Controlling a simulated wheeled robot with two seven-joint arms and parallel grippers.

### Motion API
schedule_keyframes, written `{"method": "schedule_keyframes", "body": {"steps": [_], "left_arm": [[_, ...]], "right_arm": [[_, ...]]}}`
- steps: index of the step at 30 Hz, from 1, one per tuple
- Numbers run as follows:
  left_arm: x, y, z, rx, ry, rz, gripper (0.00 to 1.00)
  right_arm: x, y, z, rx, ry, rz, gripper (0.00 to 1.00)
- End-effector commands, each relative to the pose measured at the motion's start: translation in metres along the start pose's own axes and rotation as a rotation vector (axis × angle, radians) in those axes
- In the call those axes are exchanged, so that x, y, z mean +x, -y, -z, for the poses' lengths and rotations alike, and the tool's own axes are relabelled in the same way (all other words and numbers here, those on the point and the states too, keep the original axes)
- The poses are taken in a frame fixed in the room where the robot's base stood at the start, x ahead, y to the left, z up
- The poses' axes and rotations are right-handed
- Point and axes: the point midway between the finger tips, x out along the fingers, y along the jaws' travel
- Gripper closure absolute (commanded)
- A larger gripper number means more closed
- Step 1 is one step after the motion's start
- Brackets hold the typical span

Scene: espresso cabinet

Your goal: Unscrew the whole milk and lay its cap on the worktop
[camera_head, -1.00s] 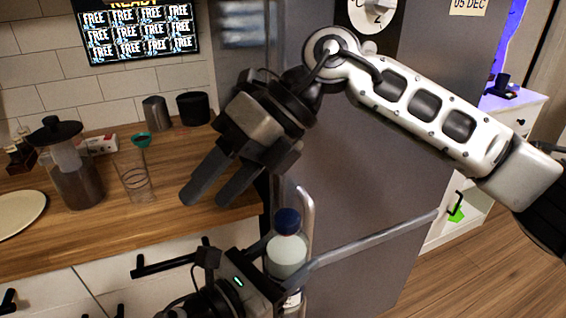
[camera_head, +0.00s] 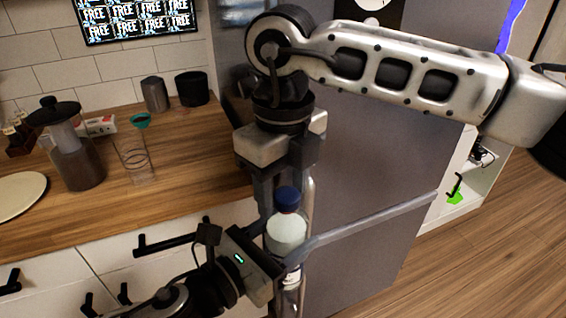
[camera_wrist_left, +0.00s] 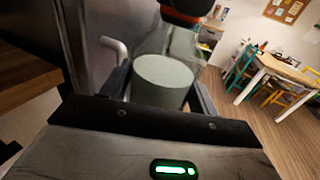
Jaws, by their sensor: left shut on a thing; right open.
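The whole milk bottle (camera_head: 286,236), clear with pale milk inside, stands upright beyond the worktop's right end. Its dark blue cap (camera_head: 287,197) is on top. My left gripper (camera_head: 284,262) is shut on the bottle's body; the milk also shows between its fingers in the left wrist view (camera_wrist_left: 163,80). My right gripper (camera_head: 284,203) points down above the bottle, open, with its fingers on either side of the cap in the picture. I cannot tell whether they touch it. A dark, reddish-edged shape hides the bottle's top in the wrist view. The wooden worktop (camera_head: 195,165) lies to the left.
A French press (camera_head: 75,150), a glass (camera_head: 135,160) and a plate (camera_head: 18,195) stand on the worktop's left part. Two dark canisters (camera_head: 193,88) stand at the back. The worktop's right part is clear. A grey fridge-like door with a long handle (camera_head: 375,226) is close behind the bottle.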

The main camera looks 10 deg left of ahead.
Motion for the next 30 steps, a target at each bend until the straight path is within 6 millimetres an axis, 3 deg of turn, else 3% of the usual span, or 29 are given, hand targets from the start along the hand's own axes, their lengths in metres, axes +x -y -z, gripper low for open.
{"method": "schedule_keyframes", "body": {"steps": [11,16,17,30], "left_arm": [[0.0003,0.0001,-0.002,0.001,0.004,0.001,1.0],[0.0003,0.0001,-0.0019,0.001,0.004,0.001,1.0],[0.0003,0.0001,-0.0019,0.001,0.004,0.001,1.0],[0.0006,-0.0005,-0.0016,0.001,0.003,-0.001,1.0]], "right_arm": [[0.0086,-0.0002,0.0001,0.0,0.0,-0.001,0.49],[0.0084,-0.0005,0.0001,-0.001,0.001,-0.002,0.91],[0.0084,-0.0008,0.0,-0.002,0.001,-0.003,0.94],[0.0081,-0.0018,0.0004,-0.1,0.001,-0.003,0.94]]}}
